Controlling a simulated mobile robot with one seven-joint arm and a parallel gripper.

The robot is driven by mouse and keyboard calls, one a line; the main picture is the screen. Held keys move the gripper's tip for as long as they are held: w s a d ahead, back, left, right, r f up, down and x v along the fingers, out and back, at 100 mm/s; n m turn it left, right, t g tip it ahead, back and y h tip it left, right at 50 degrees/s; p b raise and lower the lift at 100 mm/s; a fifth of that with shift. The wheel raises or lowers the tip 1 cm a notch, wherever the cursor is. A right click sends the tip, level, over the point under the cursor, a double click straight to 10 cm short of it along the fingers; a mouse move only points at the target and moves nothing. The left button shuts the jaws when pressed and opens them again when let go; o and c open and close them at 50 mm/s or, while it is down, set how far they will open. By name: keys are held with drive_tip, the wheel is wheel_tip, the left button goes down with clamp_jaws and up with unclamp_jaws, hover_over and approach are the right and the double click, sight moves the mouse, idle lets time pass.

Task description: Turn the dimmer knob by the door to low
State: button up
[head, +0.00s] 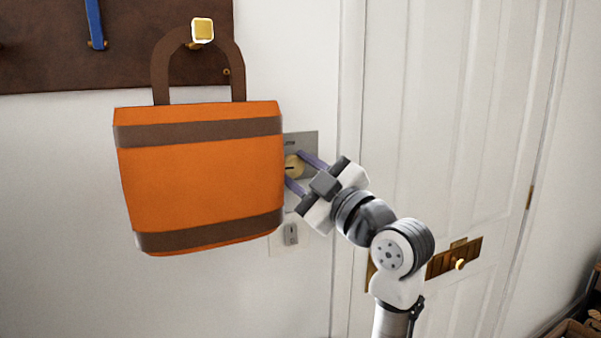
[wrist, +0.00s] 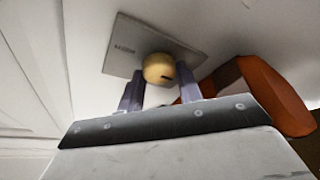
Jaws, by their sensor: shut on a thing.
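The dimmer knob (head: 293,166) is round and brass-coloured with a short dark mark, on a grey metal wall plate (head: 308,140) beside the door frame. In the head view the orange bag covers the plate's left part. The wrist view also shows the knob (wrist: 158,68), its dark mark towards the lower right, and the plate (wrist: 125,45) with small lettering too blurred to read. My gripper (head: 294,169) reaches in from the right with its purple fingers on either side of the knob, shut on it. The wrist view shows my gripper (wrist: 162,77) too.
An orange bag (head: 200,190) with brown bands hangs from a brass hook (head: 202,30) just left of the knob, close to my fingers. A lower switch plate (head: 291,236) sits below. The white door (head: 455,130) with a brass handle (head: 459,264) stands right, behind my arm.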

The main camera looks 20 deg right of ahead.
drive_tip(key=m, duration=0.2)
drive_tip(key=m+t+h+b, duration=0.1)
drive_tip(key=m, duration=0.1)
drive_tip(key=shift+a+f+t, duration=0.1)
drive_tip(key=shift+a+t, duration=0.05)
drive_tip(key=shift+t, duration=0.15)
drive_tip(key=shift+m+t+h, duration=0.5)
drive_tip(key=shift+m+h, duration=0.3)
drive_tip(key=shift+m, duration=0.9)
drive_tip(key=o, duration=1)
drive_tip(key=b+v, duration=0.4)
drive_tip(key=v, duration=1)
